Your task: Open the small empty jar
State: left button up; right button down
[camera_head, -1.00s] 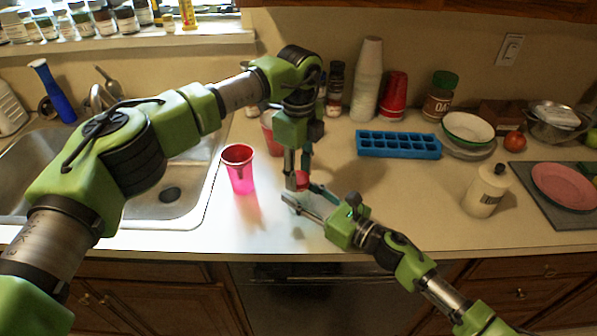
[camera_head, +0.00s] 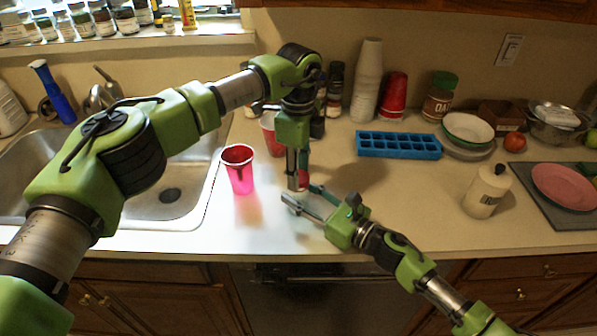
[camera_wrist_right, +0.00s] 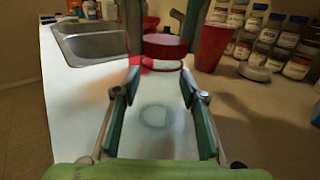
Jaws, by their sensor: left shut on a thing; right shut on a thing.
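The small jar has a red lid (camera_wrist_right: 165,47), seen between the grippers in the right wrist view. In the head view only a bit of red (camera_head: 303,179) shows, as the fingers hide most of it. My left gripper (camera_head: 300,184) points straight down from above and is shut on the lid; its fingers flank the lid in the wrist view. My right gripper (camera_head: 303,195) comes in low from the right, shut on the jar below the lid. The clear body is hard to make out in the wrist view, and I cannot tell whether the lid is loose.
A red cup (camera_head: 239,170) stands left of the grippers, near the sink (camera_head: 150,217). Another red cup (camera_head: 270,135) is behind. A blue ice tray (camera_head: 398,145) and a white bottle (camera_head: 486,192) stand to the right. Counter between the grippers and bottle is clear.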

pick_arm(q)
jog(key=shift+r, duration=0.95)
jog(key=shift+r, duration=2)
pick_arm(e)
jog(key=c, duration=1.2)
grip_release()
jog(key=shift+d, duration=0.1)
jog(key=v, duration=1.1)
jog(key=shift+s, duration=0.1)
jog(key=shift+s+d, duration=0.25)
pick_arm(q)
jog(key=shift+s+f, duration=0.1)
pick_arm(e)
jog(key=shift+s, duration=0.1)
